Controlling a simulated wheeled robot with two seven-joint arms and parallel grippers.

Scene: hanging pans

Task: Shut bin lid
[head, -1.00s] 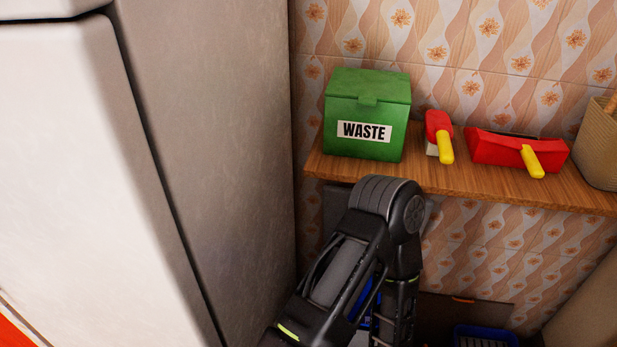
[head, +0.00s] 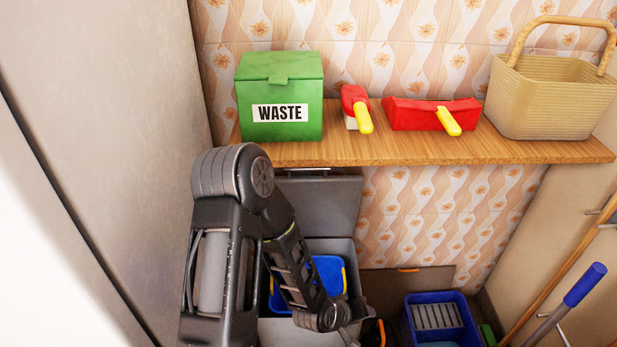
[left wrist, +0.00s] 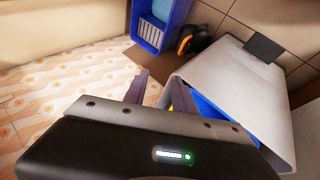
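A grey bin (head: 351,257) stands on the floor under the shelf. Its lid (head: 325,200) is raised upright at the back, and blue and yellow show inside the bin. In the left wrist view the bin's pale outer wall (left wrist: 225,70) fills the right side. My left arm reaches down in front of the bin. My left gripper (left wrist: 158,88) has its fingers apart beside the bin's edge, with nothing seen between them. In the head view its fingers are mostly hidden at the bottom edge. My right gripper is out of view.
A wooden shelf (head: 400,146) above the bin holds a closed green WASTE box (head: 280,95), two red tools with yellow handles and a basket (head: 553,98). A blue crate (head: 440,318) stands right of the bin. A blue-handled stick (head: 585,284) leans further right.

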